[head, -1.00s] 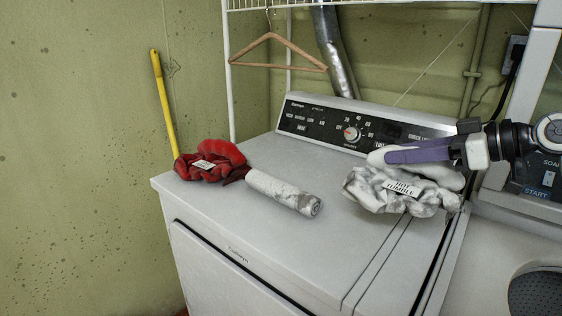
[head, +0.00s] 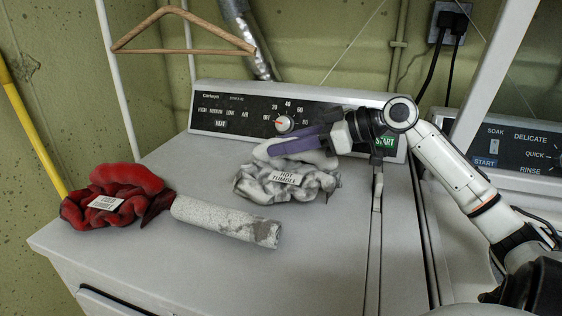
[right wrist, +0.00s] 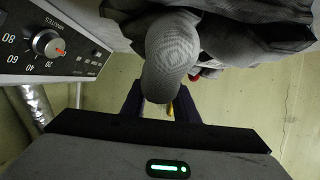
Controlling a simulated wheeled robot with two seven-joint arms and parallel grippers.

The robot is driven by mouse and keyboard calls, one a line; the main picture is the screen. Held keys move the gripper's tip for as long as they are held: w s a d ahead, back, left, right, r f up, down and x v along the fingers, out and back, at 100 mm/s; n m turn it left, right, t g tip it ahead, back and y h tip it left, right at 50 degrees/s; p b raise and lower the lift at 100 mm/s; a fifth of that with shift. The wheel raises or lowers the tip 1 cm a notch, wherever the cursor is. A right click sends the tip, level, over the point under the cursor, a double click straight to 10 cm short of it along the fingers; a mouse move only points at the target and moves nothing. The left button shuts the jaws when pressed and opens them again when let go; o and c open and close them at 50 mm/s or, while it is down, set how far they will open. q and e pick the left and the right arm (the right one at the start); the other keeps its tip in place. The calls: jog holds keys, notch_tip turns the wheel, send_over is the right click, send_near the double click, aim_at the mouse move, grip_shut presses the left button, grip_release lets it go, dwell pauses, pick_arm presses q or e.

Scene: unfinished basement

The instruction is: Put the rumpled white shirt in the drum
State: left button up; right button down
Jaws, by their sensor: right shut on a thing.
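The rumpled white shirt (head: 288,186), grey-stained with a "HOT TUMBLE" tag, shows over the dryer's top just in front of the control panel. My right gripper (head: 292,147), with purple fingers, is shut on a bunched fold of it at the back. I cannot tell whether the shirt touches the top. The right wrist view shows the rounded grey fold (right wrist: 170,55) between the fingers, with more cloth above it. No drum opening shows now. My left gripper is out of view.
A red bundle (head: 125,200) with a tag and a whitish roll (head: 225,222) lie on the dryer top (head: 320,265), left of the shirt. The dryer's control panel (head: 240,112) rises behind. A washer panel (head: 515,150) is at right. A wooden hanger (head: 180,48) hangs above.

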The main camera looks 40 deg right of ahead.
aim_at(285, 159)
jog(key=shift+f, duration=1.8)
jog(key=shift+f, duration=0.1)
jog(key=c, duration=1.4)
grip_release()
